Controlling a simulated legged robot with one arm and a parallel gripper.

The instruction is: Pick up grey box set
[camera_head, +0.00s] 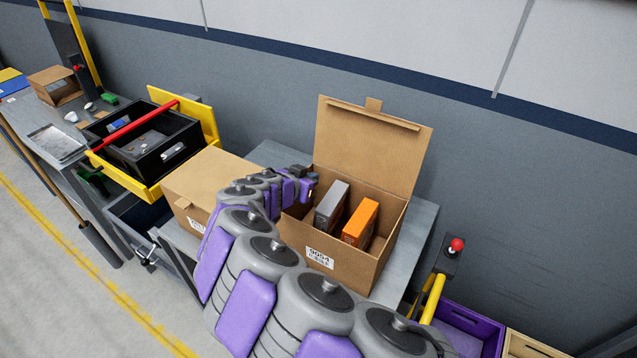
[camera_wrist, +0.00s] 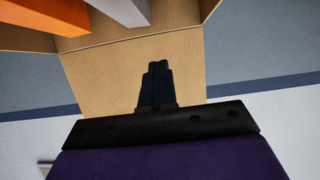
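The grey box set (camera_head: 331,207) stands upright in an open cardboard box (camera_head: 340,270), left of an orange box (camera_head: 361,222). In the wrist view the grey box (camera_wrist: 122,10) is at the top edge, partly cut off, beside the orange box (camera_wrist: 55,15). My gripper (camera_head: 312,185) is at the left rim of the cardboard box, left of the grey box and apart from it. In the wrist view my gripper (camera_wrist: 157,70) shows its dark fingers close together with nothing between them, against the cardboard (camera_wrist: 90,85).
The cardboard box's raised lid (camera_head: 370,145) stands at its back. A closed cardboard box (camera_head: 205,180) is to the left, past it a black bin (camera_head: 150,150) with a red bar. A post with a red button (camera_head: 455,250) and a purple crate (camera_head: 470,322) are at right.

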